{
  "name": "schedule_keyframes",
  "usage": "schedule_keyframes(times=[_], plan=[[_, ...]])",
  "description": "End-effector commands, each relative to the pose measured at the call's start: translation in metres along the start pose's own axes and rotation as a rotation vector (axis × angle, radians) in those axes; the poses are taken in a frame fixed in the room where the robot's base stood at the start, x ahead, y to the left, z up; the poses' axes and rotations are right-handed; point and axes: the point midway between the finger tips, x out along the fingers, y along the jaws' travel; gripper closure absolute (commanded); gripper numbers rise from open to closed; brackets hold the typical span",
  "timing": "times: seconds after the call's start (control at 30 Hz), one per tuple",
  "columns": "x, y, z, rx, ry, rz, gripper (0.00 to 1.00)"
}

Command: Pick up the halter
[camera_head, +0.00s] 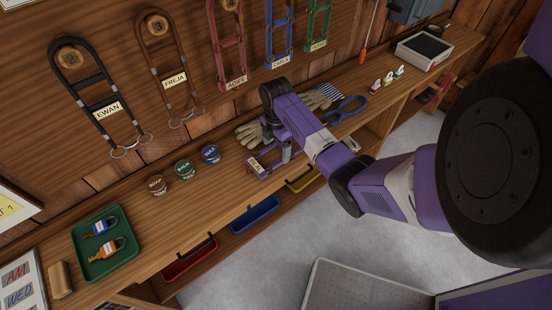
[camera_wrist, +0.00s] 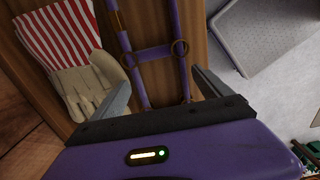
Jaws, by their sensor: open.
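A purple halter (camera_head: 262,165) with a pale name tag lies on the wooden bench. Much of it is hidden by my gripper in the head view. In the wrist view, the halter (camera_wrist: 152,53) shows purple side straps, a cross strap and brass-coloured rings. My gripper (camera_head: 279,147) is low over the bench at the halter. In the wrist view my gripper (camera_wrist: 162,78) has its fingers spread apart, with the halter's straps showing between and beyond them. Nothing is visibly gripped. Whether the fingers touch the halter I cannot tell.
Pale gloves (camera_head: 248,134) lie beside the halter; one has a red-striped cuff (camera_wrist: 58,32). A blue looped item (camera_head: 346,108) is to the right. Tins (camera_head: 185,169) and a green tray (camera_head: 90,258) stand left. Several tagged halters, including a black one (camera_head: 92,88), hang on the wall.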

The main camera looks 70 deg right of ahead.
Motion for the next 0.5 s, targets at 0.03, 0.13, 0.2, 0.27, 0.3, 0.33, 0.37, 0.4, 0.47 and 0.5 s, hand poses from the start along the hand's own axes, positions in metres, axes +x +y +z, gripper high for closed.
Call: schedule_keyframes(times=[0.03,0.13,0.2,0.27,0.3,0.33,0.37,0.4,0.47,0.5], plan=[[0.0122,0.0000,0.0003,0.000,0.000,0.000,0.12],[0.0193,0.0000,0.0003,0.000,-0.001,0.000,0.12],[0.0209,0.0000,0.0002,0.000,0.000,0.000,0.12],[0.0207,0.0000,0.0002,0.000,0.000,0.000,0.12],[0.0202,0.0000,0.0001,0.000,0.000,0.000,0.12],[0.0197,0.0000,0.0001,0.000,0.000,0.000,0.12],[0.0194,0.0000,0.0000,0.000,0.000,0.000,0.12],[0.0193,0.0000,0.0000,0.000,0.000,0.000,0.12],[0.0193,0.0000,0.0000,0.000,0.000,0.000,0.14],[0.0193,0.0001,0.0000,0.000,0.000,0.000,0.22]])
